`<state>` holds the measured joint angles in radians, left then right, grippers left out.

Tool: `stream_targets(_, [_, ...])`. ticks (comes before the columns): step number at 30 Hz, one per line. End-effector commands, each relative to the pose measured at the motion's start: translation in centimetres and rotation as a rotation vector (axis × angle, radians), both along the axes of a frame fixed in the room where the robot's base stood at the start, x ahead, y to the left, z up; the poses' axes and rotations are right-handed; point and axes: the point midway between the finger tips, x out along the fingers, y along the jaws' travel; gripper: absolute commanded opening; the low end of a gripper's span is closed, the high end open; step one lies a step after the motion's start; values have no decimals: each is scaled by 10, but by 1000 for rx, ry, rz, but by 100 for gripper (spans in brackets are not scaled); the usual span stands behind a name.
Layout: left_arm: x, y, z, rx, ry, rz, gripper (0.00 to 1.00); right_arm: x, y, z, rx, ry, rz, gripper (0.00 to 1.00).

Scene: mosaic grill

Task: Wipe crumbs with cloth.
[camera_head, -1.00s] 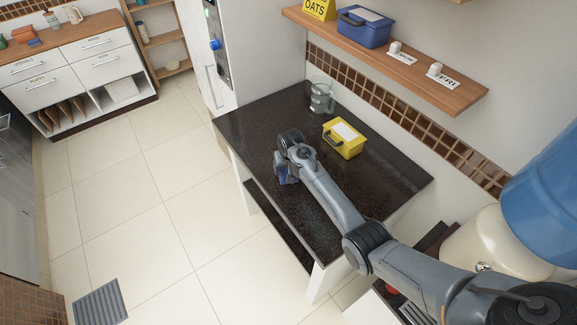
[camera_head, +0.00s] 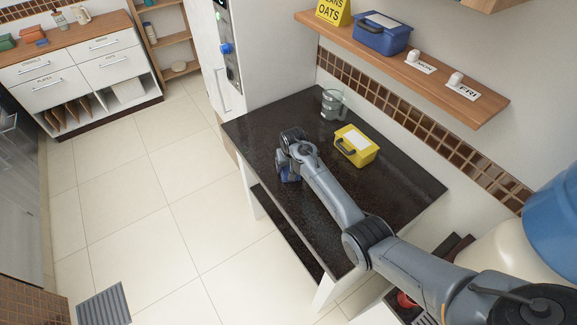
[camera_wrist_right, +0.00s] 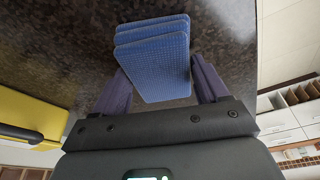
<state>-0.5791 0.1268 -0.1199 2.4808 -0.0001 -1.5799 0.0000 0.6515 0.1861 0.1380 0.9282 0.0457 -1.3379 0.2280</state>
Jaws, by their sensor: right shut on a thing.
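My right gripper (camera_head: 288,173) is low over the dark speckled counter (camera_head: 385,195), near its front-left edge. In the right wrist view the right gripper (camera_wrist_right: 158,88) is shut on a folded blue cloth (camera_wrist_right: 155,60) with a textured face, held between its two fingers. In the head view only a small bit of the blue cloth (camera_head: 291,178) shows under the wrist. I cannot tell whether the cloth touches the counter. No crumbs can be made out against the speckled surface. My left gripper is not in view.
A yellow box (camera_head: 356,146) with a dark handle stands on the counter beside my right forearm. A glass jug (camera_head: 332,103) stands at the back. A shelf (camera_head: 470,107) with a blue box (camera_head: 382,34) hangs above. The counter's front edge drops to the tiled floor (camera_head: 185,215).

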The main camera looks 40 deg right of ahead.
Motion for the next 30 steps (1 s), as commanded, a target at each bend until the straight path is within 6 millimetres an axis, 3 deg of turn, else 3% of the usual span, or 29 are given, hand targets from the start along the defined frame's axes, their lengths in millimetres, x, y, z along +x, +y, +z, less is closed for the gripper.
stream_targets(3, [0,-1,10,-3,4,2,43,0,-1,7,1,3,-2,45])
stream_targets(6, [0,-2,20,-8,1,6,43,0,-1,28,0,-1,-1,45])
stream_targets(24, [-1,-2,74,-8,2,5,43,2,2,76,0,0,3,45])
stream_targets(30, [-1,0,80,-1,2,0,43,2,3,82,0,1,4,45])
